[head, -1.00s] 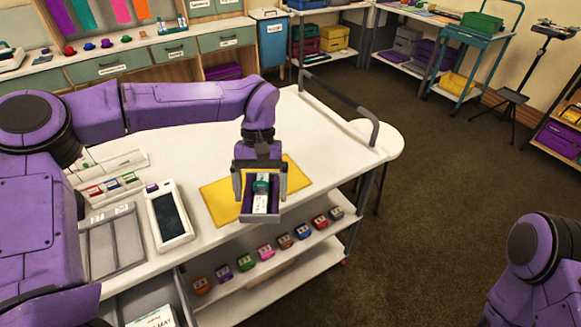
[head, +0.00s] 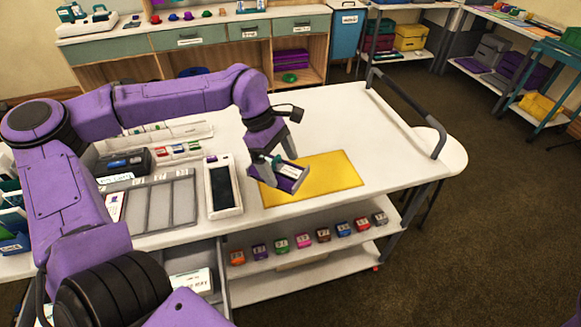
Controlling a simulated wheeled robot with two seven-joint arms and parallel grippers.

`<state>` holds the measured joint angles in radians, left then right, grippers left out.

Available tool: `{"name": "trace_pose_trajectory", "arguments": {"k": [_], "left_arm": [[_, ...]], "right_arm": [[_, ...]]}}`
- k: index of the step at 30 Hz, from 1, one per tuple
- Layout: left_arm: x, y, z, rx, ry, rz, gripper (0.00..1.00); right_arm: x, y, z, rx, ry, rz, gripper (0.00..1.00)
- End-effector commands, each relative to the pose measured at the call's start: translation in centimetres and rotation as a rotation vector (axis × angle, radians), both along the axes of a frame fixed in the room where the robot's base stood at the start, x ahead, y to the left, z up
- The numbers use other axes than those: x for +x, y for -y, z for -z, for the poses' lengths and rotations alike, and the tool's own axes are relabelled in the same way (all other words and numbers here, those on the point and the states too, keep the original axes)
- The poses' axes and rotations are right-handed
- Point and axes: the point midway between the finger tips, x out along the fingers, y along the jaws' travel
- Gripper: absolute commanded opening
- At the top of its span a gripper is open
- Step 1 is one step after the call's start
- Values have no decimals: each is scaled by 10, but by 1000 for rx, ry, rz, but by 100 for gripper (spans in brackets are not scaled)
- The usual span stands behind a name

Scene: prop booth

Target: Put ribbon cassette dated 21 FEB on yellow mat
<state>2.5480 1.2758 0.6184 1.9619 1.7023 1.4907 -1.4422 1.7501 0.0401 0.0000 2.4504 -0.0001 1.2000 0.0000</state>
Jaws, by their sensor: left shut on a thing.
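My left gripper (head: 273,166) is shut on a ribbon cassette (head: 287,178), a purple-sided block with a white label and a teal part. The label's date is too small to read. The cassette is tilted and overlaps the left part of the yellow mat (head: 330,181) in the head view. I cannot tell whether it touches the mat or hangs just above it. The mat lies flat on the white cart top, and its right part is bare. My right gripper is not in view.
A white device with a dark screen (head: 222,187) lies left of the mat, beside a grey divided tray (head: 160,204). A row of several small coloured blocks (head: 302,241) stands on the shelf below. The cart top (head: 375,135) is clear behind and right of the mat.

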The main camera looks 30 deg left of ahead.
Motion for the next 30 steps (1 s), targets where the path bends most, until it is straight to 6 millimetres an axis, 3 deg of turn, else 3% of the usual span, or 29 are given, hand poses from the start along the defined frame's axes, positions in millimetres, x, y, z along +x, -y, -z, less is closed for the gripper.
{"name": "trace_pose_trajectory", "arguments": {"k": [2,6,13,18,29,30], "left_arm": [[21,-10,9,6,-6,-1,56],[43,-19,43,4,-6,2,56],[63,-28,70,2,-3,2,56],[62,-27,95,0,0,2,56],[62,-27,102,-1,1,2,56],[62,-27,102,0,0,2,100]], "right_arm": [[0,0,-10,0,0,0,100],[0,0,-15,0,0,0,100],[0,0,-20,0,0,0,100],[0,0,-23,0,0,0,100],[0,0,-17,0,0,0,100],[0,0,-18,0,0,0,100]]}}
